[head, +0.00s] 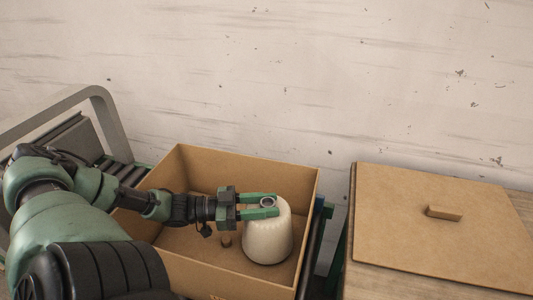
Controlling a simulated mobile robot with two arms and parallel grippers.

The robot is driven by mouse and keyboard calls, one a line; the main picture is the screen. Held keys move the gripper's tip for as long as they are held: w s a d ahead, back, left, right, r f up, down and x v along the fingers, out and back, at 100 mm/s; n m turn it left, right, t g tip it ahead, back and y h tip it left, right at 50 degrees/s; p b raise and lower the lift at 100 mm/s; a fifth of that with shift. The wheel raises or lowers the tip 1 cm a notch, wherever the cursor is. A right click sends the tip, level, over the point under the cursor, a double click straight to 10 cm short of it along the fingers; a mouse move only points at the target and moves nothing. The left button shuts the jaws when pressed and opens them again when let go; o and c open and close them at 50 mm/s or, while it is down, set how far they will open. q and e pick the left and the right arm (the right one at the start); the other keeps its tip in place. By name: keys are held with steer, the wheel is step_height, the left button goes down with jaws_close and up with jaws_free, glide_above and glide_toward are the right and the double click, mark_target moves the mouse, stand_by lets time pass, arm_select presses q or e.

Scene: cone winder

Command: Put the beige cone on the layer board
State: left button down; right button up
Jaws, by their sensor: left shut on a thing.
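The beige cone (268,242) stands upright, narrow end up, inside the open cardboard box (178,168), in its right part. My left gripper (262,206) reaches in from the left and is shut on the cone at its top. The green fingers lie across the cone's upper end, around a small dark-ringed hole. The cone's base seems to rest on or just above the box floor; I cannot tell which. A flat brown board (400,225), which may be the layer board, lies at the right with a small raised block on it. My right gripper is out of view.
The box walls rise around the cone and gripper. The box sits on a roller conveyor (122,172) with a grey frame. The board lies on a wooden table (366,285). A pale wall is behind.

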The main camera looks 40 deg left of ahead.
arm_select(q)
steer(key=c, duration=0.9)
jaws_free()
steer(key=shift+c, duration=0.2)
steer(key=shift+r, duration=0.1)
steer(key=shift+s+a+p, duration=0.2)
steer(key=shift+s+p, duration=0.05)
steer(key=shift+p, duration=0.15)
steer(key=p+v, duration=0.2)
steer(key=v, duration=0.4)
steer(key=shift+s+a+p, duration=0.1)
steer(key=shift+p, duration=0.3)
steer(key=shift+s+a, duration=0.2)
steer(key=shift+s, duration=0.05)
steer(key=shift+w, duration=0.1)
